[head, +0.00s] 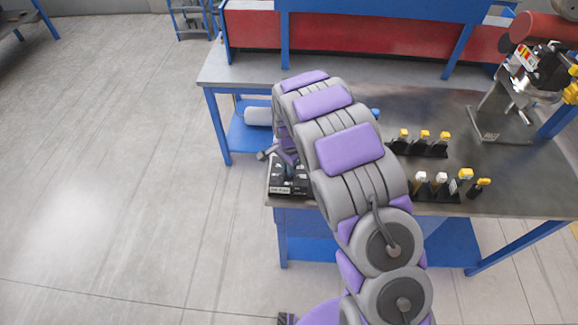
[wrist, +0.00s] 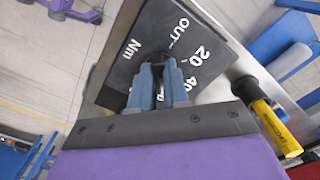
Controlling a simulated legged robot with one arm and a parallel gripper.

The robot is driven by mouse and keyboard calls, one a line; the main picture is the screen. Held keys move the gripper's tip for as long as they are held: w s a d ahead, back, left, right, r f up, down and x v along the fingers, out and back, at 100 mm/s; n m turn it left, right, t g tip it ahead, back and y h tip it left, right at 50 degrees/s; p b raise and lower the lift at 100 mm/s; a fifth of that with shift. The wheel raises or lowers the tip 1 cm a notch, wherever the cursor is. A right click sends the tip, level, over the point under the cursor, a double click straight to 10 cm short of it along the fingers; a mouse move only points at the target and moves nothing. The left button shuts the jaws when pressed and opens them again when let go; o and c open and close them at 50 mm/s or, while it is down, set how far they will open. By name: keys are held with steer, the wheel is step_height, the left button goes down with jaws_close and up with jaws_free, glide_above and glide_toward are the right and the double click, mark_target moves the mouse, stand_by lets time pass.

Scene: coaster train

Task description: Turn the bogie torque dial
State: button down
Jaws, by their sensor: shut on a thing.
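The bogie torque dial's black plate (wrist: 150,28) shows in the wrist view, with white marks reading "Nm", "OUT", "20" and more numbers partly covered. In the head view the dial unit (head: 279,188) sits at the near left corner of the steel workbench, left of my arm. My gripper (wrist: 158,72) is over the plate, its blue-grey fingers shut on the dark dial knob (wrist: 157,62). The fingers hide most of the knob, so its exact setting cannot be told. My gripper's fingertips (head: 290,172) show small and partly hidden in the head view.
Black racks with yellow-capped tools (head: 425,138) stand on the bench right of my arm. A yellow-and-black tool (wrist: 275,128) lies close right of the gripper in the wrist view. A red machine (head: 545,60) stands at the back right. The floor left of the bench is clear.

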steer(key=shift+w+m, duration=0.15)
steer(key=shift+m, duration=0.35)
steer(key=c, duration=1.1)
jaws_free()
steer(key=shift+a, duration=0.1)
steer(key=shift+r+p, duration=0.65)
steer(key=shift+r, duration=7.95)
